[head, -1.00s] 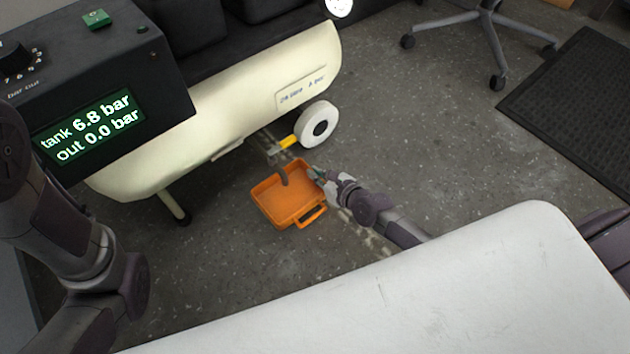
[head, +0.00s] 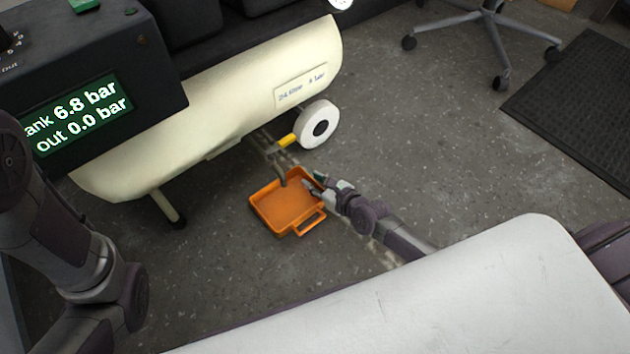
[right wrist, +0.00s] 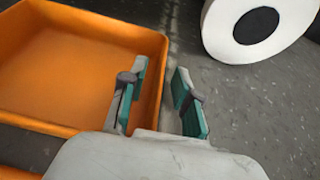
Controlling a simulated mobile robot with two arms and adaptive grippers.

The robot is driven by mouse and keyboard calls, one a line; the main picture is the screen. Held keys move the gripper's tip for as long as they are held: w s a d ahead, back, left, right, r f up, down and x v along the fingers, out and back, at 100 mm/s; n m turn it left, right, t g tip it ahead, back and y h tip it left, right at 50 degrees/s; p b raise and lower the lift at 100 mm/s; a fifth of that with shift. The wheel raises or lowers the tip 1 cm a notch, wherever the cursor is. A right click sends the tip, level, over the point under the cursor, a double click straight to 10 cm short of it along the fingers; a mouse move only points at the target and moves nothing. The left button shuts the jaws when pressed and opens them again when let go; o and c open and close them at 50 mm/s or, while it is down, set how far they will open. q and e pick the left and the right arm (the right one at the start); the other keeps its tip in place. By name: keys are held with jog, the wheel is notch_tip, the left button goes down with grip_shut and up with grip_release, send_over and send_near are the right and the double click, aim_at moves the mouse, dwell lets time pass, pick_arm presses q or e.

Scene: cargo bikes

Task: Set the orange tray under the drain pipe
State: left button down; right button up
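The orange tray (head: 265,216) lies on the floor beside the cream tank, its handle towards me. The grey drain pipe (head: 281,175) bends down from under the tank, and its lower end overlaps the tray's far side in the head view. My right gripper (head: 314,184) is at the tray's right wall. In the right wrist view the fingers (right wrist: 160,88) are apart, one on the tray's side and one outside, with the tray's right rim (right wrist: 162,45) near the gap. Contact cannot be told. My left arm is at the left; its gripper is out of view.
The cream tank (head: 225,110) stands above the floor on a white wheel (head: 319,124) and a leg (head: 168,208). A yellow valve handle (head: 288,140) is above the pipe. A chair base (head: 490,20) and black mat (head: 580,105) are at the right. Floor between is clear.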

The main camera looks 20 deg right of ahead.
jog(key=shift+r, duration=0.25)
jog(key=p+v, duration=0.6)
jog(key=v, duration=0.4)
jog(key=shift+s+d+r, duration=0.1)
jog(key=shift+s+r, duration=0.05)
jog(key=shift+s, duration=0.1)
jog(key=shift+s+d+r+p, duration=0.1)
jog(key=shift+s+d+p, duration=0.1)
jog(key=shift+s, duration=0.1)
jog(key=shift+s+d+r+p, duration=0.1)
jog(key=shift+s+p, duration=0.05)
jog(key=shift+s, duration=0.2)
